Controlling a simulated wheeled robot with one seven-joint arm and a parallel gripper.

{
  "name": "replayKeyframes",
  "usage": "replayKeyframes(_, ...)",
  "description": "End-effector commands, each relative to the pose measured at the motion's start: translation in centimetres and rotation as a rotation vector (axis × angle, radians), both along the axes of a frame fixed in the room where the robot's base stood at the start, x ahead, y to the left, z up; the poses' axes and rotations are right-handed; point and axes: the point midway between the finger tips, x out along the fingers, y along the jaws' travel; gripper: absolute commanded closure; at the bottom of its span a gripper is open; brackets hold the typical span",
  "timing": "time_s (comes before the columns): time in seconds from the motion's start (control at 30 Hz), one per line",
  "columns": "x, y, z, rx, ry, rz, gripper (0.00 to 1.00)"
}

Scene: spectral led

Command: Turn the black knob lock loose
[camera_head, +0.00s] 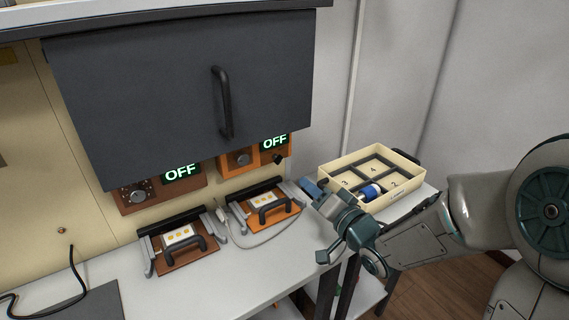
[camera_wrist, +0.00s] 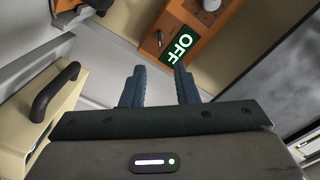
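A small black knob (camera_head: 278,160) sticks out at the lower right corner of the right orange panel (camera_head: 228,168), just under its lit OFF display (camera_head: 275,142). In the wrist view the black knob (camera_wrist: 159,38) shows beside the OFF display (camera_wrist: 177,46), beyond my fingertips. My gripper (camera_head: 317,222) is out over the right end of the bench, to the right of and nearer than the knob. In the wrist view my gripper (camera_wrist: 160,68) has its two blue fingers apart with nothing between them. The knob is clear of the fingers.
A cream divided tray (camera_head: 345,163) with a blue cylinder (camera_head: 371,192) stands at the right. Its black handle (camera_wrist: 52,95) is left in the wrist view. A dark cabinet door (camera_head: 180,90) overhangs the panels. Two handled fixtures (camera_head: 270,207) (camera_head: 180,252) sit on the bench.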

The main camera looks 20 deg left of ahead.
Motion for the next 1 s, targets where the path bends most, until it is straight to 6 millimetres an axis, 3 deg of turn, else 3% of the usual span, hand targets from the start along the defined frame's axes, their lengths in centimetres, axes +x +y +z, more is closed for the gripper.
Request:
replayKeyframes(0.3, 4.4, 5.3, -0.1, 0.002, 0.001, 0.002, 0.73)
replayKeyframes(0.5, 6.6, 7.7, 0.0, -0.001, 0.0, -0.001, 0.73)
replayKeyframes(0.7, 7.6, 8.9, 0.0, -0.002, 0.0, -0.003, 0.73)
replayKeyframes(1.0, 7.8, 9.1, 0.0, -0.002, 0.0, -0.003, 0.73)
